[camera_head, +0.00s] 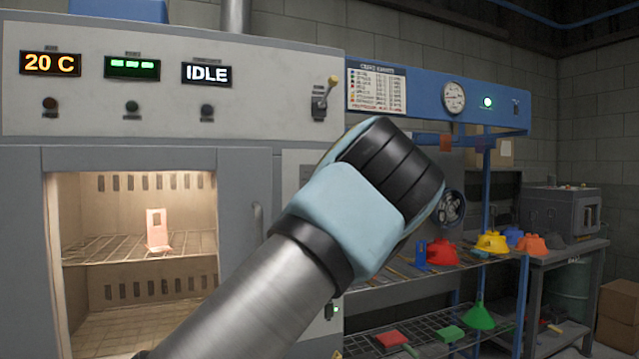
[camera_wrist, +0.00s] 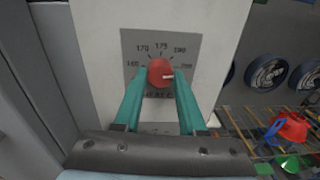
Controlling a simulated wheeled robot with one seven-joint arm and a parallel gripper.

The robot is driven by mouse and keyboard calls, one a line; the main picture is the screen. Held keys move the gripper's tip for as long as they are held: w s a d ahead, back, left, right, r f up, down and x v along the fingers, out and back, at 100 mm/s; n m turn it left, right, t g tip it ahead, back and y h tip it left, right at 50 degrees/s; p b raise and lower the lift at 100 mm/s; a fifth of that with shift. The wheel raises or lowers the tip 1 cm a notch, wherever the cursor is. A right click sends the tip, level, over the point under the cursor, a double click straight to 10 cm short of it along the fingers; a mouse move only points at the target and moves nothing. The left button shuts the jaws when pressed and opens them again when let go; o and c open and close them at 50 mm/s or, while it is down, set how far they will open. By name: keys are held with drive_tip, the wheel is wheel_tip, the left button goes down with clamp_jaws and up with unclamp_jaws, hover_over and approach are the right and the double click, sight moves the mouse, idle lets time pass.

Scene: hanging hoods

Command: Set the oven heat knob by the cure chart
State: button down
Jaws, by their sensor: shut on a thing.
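The oven heat knob (camera_wrist: 159,69) is red and round, on a grey dial plate (camera_wrist: 190,48) with printed numbers in an arc, among them 170 and 175. Its pale pointer mark points to the right, toward the last number on that side. My gripper (camera_wrist: 161,78) is shut on the knob, one teal finger on each side. In the head view my own wrist hides the knob and fingers. The cure chart (camera_head: 376,90) hangs at the upper middle, with coloured rows too small to read. The oven (camera_head: 240,85) displays 20 C (camera_head: 50,64) and IDLE (camera_head: 207,75).
A lit oven chamber (camera_head: 140,215) at left holds a pink bracket (camera_head: 157,230) on a wire rack. A lever switch (camera_head: 322,98) sits on the oven's upper panel. A shelf rack at right carries coloured hoods, one red (camera_head: 442,254). A gauge (camera_head: 454,97) is on the blue beam.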

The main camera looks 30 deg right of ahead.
drive_tip(key=shift+c, duration=2.4)
unclamp_jaws()
drive_tip(key=s+a+b, duration=0.2)
drive_tip(key=s+b, duration=0.2)
drive_tip(key=s, duration=0.6)
drive_tip(key=shift+s, duration=0.35)
drive_tip(key=shift+d, duration=0.1)
